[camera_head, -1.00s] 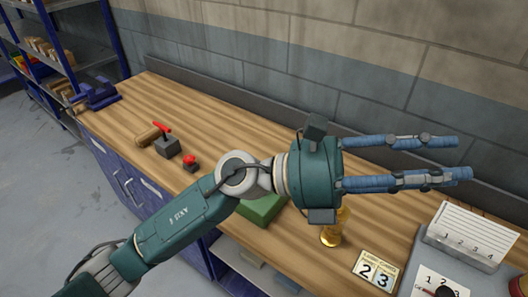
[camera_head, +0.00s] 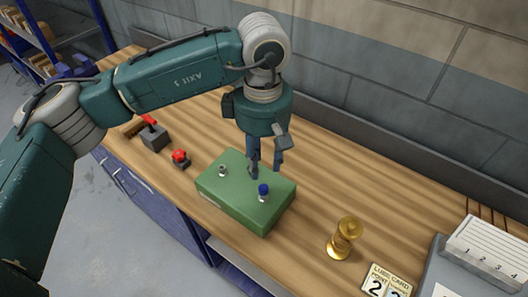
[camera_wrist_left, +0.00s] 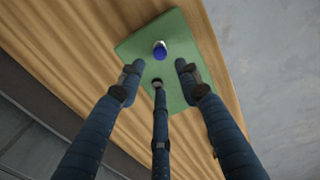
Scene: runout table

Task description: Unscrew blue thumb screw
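The blue thumb screw (camera_head: 263,192) stands upright on the top of a green block (camera_head: 232,196), near its right end. A small silver-grey screw (camera_head: 222,171) stands on the left part of the block. My left gripper (camera_head: 264,168) points down over the back of the block, just behind the blue screw. In the left wrist view the blue screw (camera_wrist_left: 159,50) shows beyond the spread fingertips (camera_wrist_left: 158,74), with the green block (camera_wrist_left: 180,25) around it. The fingers are apart and hold nothing. My right gripper is not in view.
A red button box (camera_head: 181,159) and a red-lever switch (camera_head: 153,134) stand to the left. A numbered card rack (camera_head: 488,252) is at the far right.

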